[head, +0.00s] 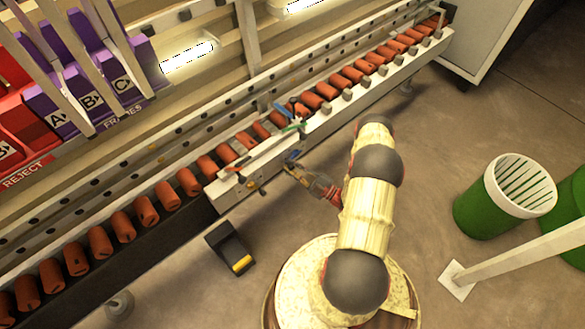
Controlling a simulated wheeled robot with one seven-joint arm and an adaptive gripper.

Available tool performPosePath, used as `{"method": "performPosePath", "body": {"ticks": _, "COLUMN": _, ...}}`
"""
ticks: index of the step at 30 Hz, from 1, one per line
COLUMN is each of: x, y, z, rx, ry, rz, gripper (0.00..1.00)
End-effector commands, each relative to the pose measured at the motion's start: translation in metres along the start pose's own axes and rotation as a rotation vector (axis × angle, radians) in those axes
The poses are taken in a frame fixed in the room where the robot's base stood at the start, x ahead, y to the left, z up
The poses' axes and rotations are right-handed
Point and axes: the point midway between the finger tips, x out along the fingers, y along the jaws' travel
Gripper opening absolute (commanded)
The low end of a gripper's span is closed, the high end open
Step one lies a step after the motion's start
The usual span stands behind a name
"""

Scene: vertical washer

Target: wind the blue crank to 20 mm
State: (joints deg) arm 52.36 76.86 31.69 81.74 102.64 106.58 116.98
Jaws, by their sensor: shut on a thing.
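The blue crank (292,155) is a small blue piece on the near side of the machine, close to the middle of the head view. My gripper (291,167) reaches it from the lower right. Its fingertips are closed at the crank and partly hide it. Any millimetre scale or pointer is too small to read here.
A long conveyor with orange-brown rollers (189,181) runs diagonally behind the crank. Small red, green and orange parts sit on its frame nearby. A black pedal with a yellow stripe (231,249) lies on the floor. A green bin (484,209) stands at right.

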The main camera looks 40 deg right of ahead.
Motion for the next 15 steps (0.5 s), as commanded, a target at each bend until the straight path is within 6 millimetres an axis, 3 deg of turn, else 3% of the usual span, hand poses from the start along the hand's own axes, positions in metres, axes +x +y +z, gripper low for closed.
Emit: {"method": "performPosePath", "body": {"ticks": 15, "x": 0.0022, "y": 0.0054, "z": -0.0032, "rx": 0.101, "ry": 0.001, "rz": 0.044, "gripper": 0.0}}
